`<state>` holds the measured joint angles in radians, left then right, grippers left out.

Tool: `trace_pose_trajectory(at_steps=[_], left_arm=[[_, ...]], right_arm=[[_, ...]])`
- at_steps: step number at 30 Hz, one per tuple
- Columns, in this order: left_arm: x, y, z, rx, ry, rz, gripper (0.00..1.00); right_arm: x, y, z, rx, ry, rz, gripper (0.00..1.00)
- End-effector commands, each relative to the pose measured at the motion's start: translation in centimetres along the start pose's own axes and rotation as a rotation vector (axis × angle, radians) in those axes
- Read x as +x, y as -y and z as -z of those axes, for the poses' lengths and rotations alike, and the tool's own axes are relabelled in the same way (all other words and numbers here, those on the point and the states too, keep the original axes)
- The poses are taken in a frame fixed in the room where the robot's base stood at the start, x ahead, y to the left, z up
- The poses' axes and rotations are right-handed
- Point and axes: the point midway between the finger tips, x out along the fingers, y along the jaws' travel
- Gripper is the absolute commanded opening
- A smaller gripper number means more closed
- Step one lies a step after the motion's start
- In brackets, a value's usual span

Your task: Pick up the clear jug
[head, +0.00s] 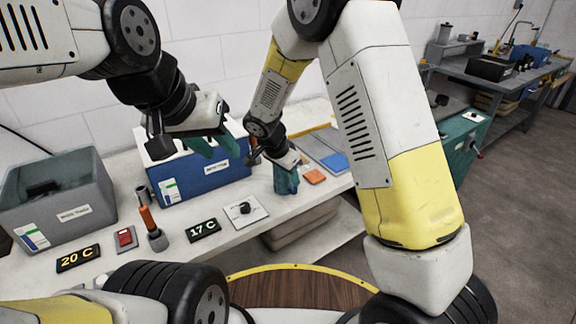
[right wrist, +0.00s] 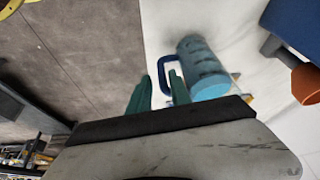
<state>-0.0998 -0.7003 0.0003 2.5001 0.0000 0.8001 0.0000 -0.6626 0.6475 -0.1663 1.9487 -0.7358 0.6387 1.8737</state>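The jug (right wrist: 203,70) shows in the right wrist view as a bluish see-through cylinder with dark marks and a dark blue handle (right wrist: 165,75). It is on the white bench top. My right gripper (right wrist: 160,88) is open, its two green fingers apart, with the handle just beyond the fingertips; I cannot tell whether they touch it. In the head view my right gripper (head: 287,180) is low over the bench, right of the blue box; the jug cannot be made out there. My left gripper (head: 209,146) is open and empty, in front of the blue box.
The blue box (head: 208,178) and a grey bin (head: 62,205) stand on the bench (head: 262,221). In front are the 20 °C display (head: 78,258), the 17 °C display (head: 203,229), a red switch (head: 125,238), an orange-handled tool (head: 148,222) and a dial plate (head: 244,209). A green cabinet (head: 461,138) stands right.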

Motion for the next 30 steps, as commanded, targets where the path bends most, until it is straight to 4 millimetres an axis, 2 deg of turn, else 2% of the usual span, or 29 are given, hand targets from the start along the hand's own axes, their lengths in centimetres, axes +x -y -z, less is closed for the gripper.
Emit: trace_pose_trajectory(at_steps=[6, 10, 18, 22, 30], left_arm=[[0.0, 0.0, 0.0, 0.000, 0.000, 0.000, 0.36], [0.0, 0.0, 0.0, 0.000, 0.000, 0.000, 0.36], [0.0, 0.0, 0.0, 0.000, 0.000, 0.000, 0.36], [0.0, 0.0, 0.0, 0.000, 0.000, 0.000, 0.36], [0.0, 0.0, 0.0, 0.000, 0.000, 0.000, 0.36]], right_arm=[[3.3, 0.2, 0.3, 0.000, 0.001, -0.003, 0.24], [4.6, 0.2, 0.3, 0.000, 0.001, -0.001, 0.24], [4.9, 0.3, 0.3, 0.000, 0.001, 0.001, 0.24], [4.9, 0.3, 0.3, 0.000, 0.001, 0.001, 0.01], [4.9, 0.3, 0.3, 0.000, 0.001, 0.001, 0.00]])
